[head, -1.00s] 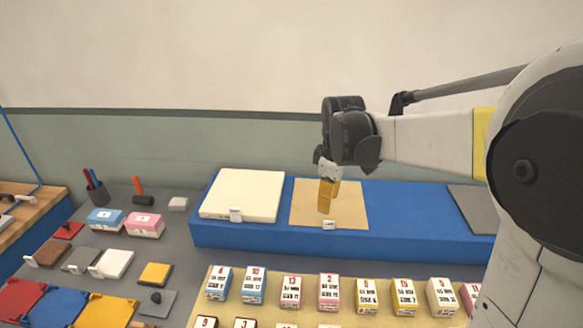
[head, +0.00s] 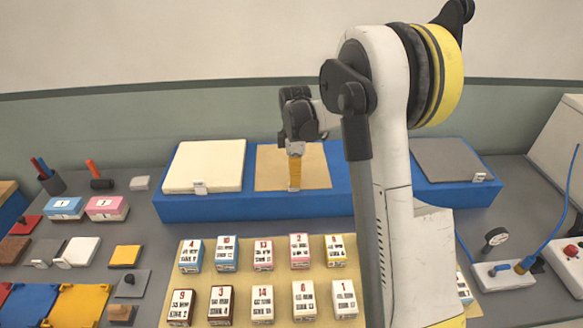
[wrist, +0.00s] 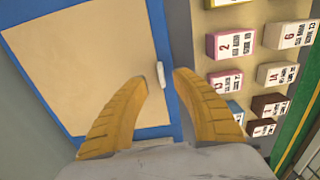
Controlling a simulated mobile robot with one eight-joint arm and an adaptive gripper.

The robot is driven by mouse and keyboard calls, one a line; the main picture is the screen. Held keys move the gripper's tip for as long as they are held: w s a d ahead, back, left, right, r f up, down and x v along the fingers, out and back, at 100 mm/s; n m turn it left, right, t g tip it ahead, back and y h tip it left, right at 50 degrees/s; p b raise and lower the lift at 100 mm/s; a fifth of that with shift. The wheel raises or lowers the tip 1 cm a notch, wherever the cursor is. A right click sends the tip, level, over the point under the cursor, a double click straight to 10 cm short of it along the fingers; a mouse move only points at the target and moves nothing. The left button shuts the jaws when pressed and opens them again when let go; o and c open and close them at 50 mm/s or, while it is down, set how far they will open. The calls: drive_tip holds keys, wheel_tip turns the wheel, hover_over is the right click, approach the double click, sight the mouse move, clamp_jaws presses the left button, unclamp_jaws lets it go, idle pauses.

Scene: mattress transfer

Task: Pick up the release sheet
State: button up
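The release sheet appears to be the flat tan sheet (head: 318,170) on the long blue block (head: 260,206), between a white pad and a grey sheet. In the wrist view the tan sheet (wrist: 80,60) fills the left, with a small white tab (wrist: 161,75) at its edge. My gripper (head: 295,188) points down over the front part of the tan sheet in the head view. In the wrist view its yellow fingers (wrist: 160,82) are apart with nothing between them, and the tab shows beyond the gap. Fingertip height above the sheet is unclear.
A white pad (head: 205,165) lies left on the blue block and a grey sheet (head: 447,159) lies right. Several numbered boxes (head: 262,303) stand in front on a tan mat. A gauge (head: 495,237) and cabled boxes are at right. My arm hides part of the middle.

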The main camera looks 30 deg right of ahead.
sight(294, 191)
wheel_tip(294, 191, down, 5)
drive_tip(key=shift+a+r+b, duration=0.15)
drive_tip(key=shift+r+b, duration=0.05)
drive_tip(key=shift+b, duration=0.4)
drive_tip(key=shift+r, duration=0.1)
clamp_jaws()
drive_tip(key=shift+s, duration=0.1)
drive_tip(key=shift+r, duration=0.1)
